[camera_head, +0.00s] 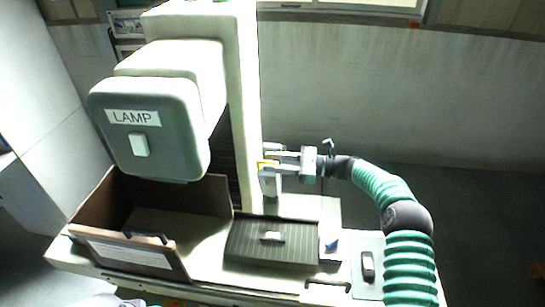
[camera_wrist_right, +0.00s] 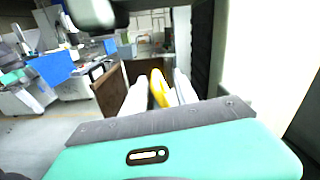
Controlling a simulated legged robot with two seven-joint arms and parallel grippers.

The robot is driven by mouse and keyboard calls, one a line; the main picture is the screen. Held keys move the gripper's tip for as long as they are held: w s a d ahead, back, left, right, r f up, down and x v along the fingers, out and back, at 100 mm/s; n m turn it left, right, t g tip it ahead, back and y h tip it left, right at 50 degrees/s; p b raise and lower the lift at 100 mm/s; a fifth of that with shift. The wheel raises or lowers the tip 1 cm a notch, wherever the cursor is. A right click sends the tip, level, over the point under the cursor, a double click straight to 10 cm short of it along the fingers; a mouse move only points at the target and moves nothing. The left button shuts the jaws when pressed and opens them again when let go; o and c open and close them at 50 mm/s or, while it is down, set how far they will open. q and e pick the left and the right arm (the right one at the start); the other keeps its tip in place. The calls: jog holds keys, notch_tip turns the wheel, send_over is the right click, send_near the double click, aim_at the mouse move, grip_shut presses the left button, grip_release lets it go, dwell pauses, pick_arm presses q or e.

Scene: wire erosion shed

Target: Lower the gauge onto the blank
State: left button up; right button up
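My right gripper (camera_head: 268,163) reaches in from the right, beside the machine's pale column. Its two pale fingers (camera_wrist_right: 160,90) are closed around a slim yellow piece, which I take for the gauge (camera_wrist_right: 158,88). A bit of its yellow shows at the fingertips in the head view (camera_head: 265,163). The gauge is above the machine's bed, apart from the dark ribbed plate. A small pale block (camera_head: 272,236) sits on that plate (camera_head: 245,248); I cannot tell whether it is the blank. My left gripper is not in view.
The grey lamp housing (camera_head: 150,120) hangs left of the gripper. An open brown-walled bin (camera_head: 110,195) stands at the machine's left. A small blue object (camera_head: 332,244) and a grey panel with a dark handle (camera_head: 367,265) lie right of the plate.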

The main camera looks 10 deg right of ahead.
aim_at(264, 161)
jog(key=shift+s+x, duration=0.25)
jog(key=shift+x, duration=0.95)
jog(key=shift+a+r, duration=0.2)
jog(key=shift+a, duration=0.3)
jog(key=shift+c, duration=1.1)
jog(key=shift+d, duration=0.35)
jog(key=shift+c, duration=1.3)
jog(key=shift+d+f, duration=0.15)
jog(key=shift+d, duration=0.25)
grip_shut()
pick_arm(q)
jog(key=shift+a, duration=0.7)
pick_arm(e)
jog(key=shift+a, duration=0.1)
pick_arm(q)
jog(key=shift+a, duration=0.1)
pick_arm(e)
jog(key=shift+a, duration=0.1)
jog(key=shift+s, duration=0.15)
